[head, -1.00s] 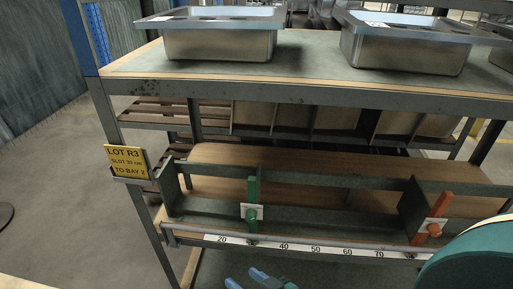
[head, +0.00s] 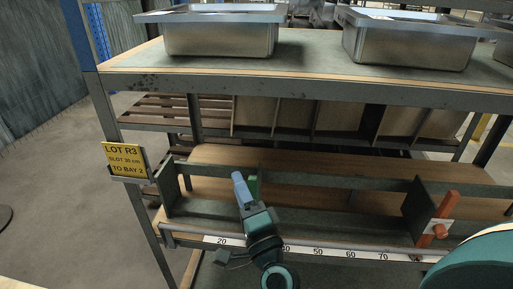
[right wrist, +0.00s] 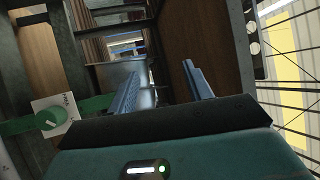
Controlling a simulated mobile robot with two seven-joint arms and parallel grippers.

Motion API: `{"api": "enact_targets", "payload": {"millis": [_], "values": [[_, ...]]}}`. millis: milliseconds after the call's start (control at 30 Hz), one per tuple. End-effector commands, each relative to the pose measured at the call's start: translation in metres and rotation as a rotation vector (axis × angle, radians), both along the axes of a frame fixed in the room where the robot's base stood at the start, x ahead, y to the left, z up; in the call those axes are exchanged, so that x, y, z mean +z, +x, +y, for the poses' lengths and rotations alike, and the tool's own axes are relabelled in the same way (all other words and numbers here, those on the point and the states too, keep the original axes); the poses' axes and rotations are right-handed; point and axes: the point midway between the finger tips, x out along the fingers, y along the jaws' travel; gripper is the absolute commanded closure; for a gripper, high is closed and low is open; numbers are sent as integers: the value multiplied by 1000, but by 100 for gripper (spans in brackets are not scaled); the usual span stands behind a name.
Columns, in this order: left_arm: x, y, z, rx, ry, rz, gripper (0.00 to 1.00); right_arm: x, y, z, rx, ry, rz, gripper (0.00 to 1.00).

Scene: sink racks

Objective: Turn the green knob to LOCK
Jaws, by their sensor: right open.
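My right gripper (head: 241,184) is in front of the lower shelf, covering the green knob and most of the green upright strip (head: 254,187) in the head view. The right wrist view shows the round green knob (right wrist: 50,118) on a white plate (right wrist: 66,103) fixed to the green strip (right wrist: 88,105). The plate's lettering is too small to read. The right gripper (right wrist: 162,82) is open and its fingers are empty. The knob lies to the left of both fingers in that view, not between them. My left gripper is not in view.
An orange knob (head: 439,231) sits on an orange strip (head: 446,203) by the right divider. A numbered scale rail (head: 335,253) runs along the shelf front. A yellow sign (head: 124,159) hangs at the left post. Metal pans (head: 220,38) stand on the top shelf.

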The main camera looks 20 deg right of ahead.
Motion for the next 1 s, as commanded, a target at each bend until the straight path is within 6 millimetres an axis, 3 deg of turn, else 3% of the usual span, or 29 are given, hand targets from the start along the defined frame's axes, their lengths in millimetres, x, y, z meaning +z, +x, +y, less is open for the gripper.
{"api": "enact_targets", "payload": {"millis": [200, 433, 700, 1000], "values": [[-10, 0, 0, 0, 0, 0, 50, 30, 21, -27, -51, 358, -106, 50], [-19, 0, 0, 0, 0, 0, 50, 48, 42, -55, -90, 787, -196, 50], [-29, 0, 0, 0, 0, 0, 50, 51, 66, -73, -118, 1271, -245, 50], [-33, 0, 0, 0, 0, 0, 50, 47, 81, -72, -131, 1546, -234, 50]]}}
